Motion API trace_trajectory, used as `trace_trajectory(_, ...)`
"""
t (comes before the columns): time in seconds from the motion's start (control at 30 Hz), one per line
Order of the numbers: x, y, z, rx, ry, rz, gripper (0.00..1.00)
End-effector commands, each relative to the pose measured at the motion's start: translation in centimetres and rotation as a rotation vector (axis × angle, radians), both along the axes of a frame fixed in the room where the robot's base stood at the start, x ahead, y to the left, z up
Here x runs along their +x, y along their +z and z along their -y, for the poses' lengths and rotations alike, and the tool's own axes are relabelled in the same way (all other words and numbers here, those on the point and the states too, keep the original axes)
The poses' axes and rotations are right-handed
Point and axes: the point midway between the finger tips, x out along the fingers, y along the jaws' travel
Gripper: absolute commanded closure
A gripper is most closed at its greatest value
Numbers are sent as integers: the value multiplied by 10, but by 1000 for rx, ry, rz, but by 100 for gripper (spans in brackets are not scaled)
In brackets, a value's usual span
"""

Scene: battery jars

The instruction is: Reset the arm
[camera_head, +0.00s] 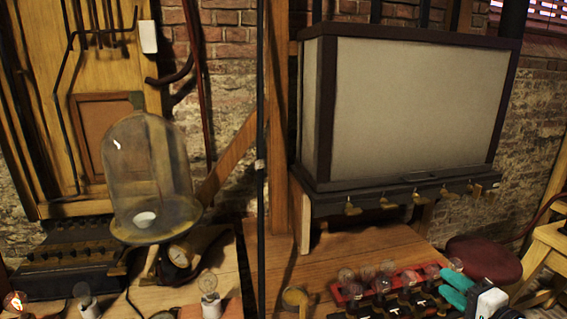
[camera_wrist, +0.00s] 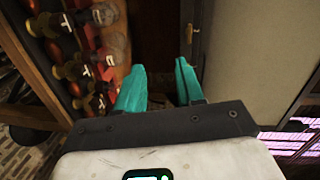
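My gripper (camera_wrist: 160,88) shows in the wrist view with its two teal fingers apart and nothing between them. In the head view my gripper (camera_head: 456,287) is at the lower right, beside the right end of a red rack (camera_head: 340,293) of dark holders with glass bulbs. In the wrist view the rack's bulbs and dark holders (camera_wrist: 75,70) lie to the left of the fingers. Whether a finger touches a bulb cannot be told.
A large pale-panelled box (camera_head: 415,105) with a dark frame stands behind the rack. A glass bell jar (camera_head: 148,170) stands at left. Small bulbs (camera_head: 209,285) sit in the left foreground. A dark red round stool (camera_head: 483,258) is at right. The wooden table (camera_head: 375,245) has bare room behind the rack.

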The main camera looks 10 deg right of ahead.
Motion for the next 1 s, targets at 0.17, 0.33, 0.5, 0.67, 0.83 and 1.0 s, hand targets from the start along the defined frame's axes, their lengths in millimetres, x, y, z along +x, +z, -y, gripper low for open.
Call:
trace_trajectory(0.17, -13, -36, -31, -108, 68, -114, 63)
trace_trajectory(0.33, -38, -80, -70, -257, 169, -263, 63)
trace_trajectory(0.5, -97, -142, -123, -494, 361, -490, 63)
trace_trajectory(0.67, -185, -191, -165, -760, 617, -738, 63)
trace_trajectory(0.83, -272, -210, -184, -976, 863, -939, 63)
trace_trajectory(1.0, -316, -210, -187, -1077, 991, -1038, 63)
